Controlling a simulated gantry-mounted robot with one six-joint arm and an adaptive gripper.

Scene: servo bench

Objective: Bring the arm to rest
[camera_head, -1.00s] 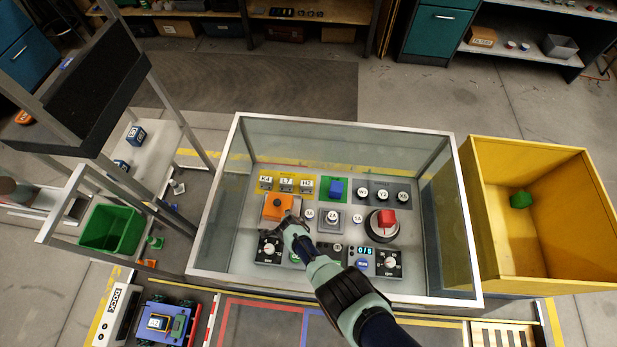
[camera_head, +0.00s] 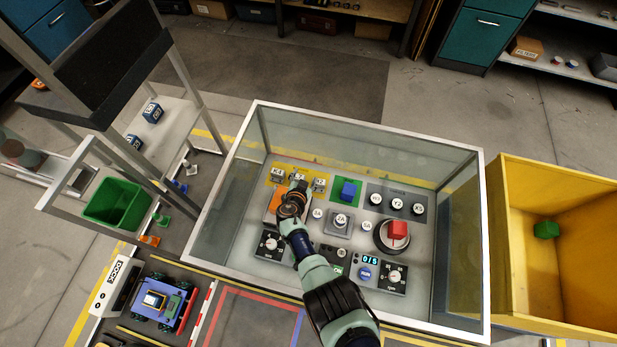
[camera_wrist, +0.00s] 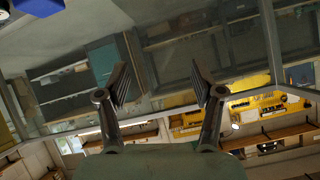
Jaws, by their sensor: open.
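My gripper (camera_wrist: 160,90) is open and empty in the wrist view, its two ridged fingers spread apart. In the head view my arm reaches over the front edge of the glass-walled case (camera_head: 370,123), and its wrist hides much of the orange block (camera_head: 274,205). The fingers are hard to make out in the head view. A blue cube (camera_head: 348,188) sits on a green pad to the right.
A yellow bin (camera_head: 507,250) with a green cube (camera_head: 545,230) stands to the right. A green bin (camera_head: 112,203) and a rack stand to the left. A small wheeled cart (camera_head: 163,303) is at the lower left. The case walls surround the panel.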

